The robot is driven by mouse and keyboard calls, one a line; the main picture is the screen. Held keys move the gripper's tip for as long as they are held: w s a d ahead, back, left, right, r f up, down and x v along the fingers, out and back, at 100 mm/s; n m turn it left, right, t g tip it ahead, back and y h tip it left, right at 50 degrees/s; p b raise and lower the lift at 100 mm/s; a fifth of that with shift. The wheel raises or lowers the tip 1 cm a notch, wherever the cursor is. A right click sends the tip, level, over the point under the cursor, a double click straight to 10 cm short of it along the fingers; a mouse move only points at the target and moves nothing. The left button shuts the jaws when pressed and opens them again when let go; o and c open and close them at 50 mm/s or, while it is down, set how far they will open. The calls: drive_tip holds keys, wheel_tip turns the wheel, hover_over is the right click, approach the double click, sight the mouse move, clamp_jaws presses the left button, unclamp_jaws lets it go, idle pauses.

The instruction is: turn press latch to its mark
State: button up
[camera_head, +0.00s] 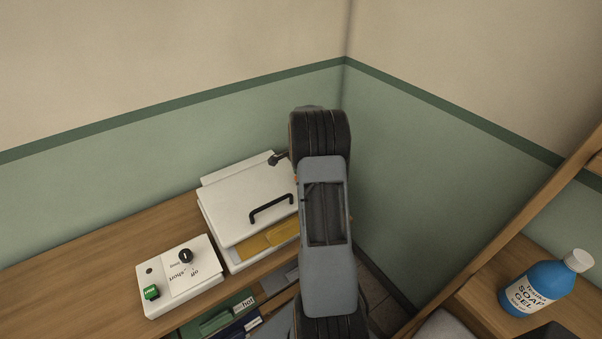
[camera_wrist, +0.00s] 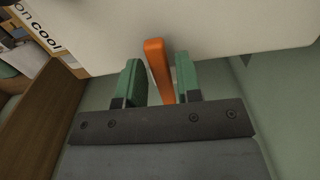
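The press (camera_head: 246,205) is a white box with a black handle on its lid, standing on the wooden counter left of my arm in the head view. An orange latch lever (camera_wrist: 161,72) shows against a white surface in the wrist view. My gripper (camera_wrist: 158,62) has its two green fingers on either side of the lever, with narrow gaps showing; it is open around the lever and not clamped. My arm hides the gripper in the head view. I cannot make out the latch's mark.
A white control box (camera_head: 180,277) with a black knob and green switch stands left of the press. Green and dark folders (camera_head: 222,318) are below the counter edge. A blue soap bottle (camera_head: 538,286) stands on the right shelf. Green walls (camera_head: 415,190) meet behind my arm.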

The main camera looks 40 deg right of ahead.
drive_tip(key=shift+o, duration=1)
drive_tip(key=shift+a, duration=0.1)
wheel_tip(320, 180, up, 14)
drive_tip(key=shift+b, duration=0.45)
drive_tip(key=shift+f, duration=0.1)
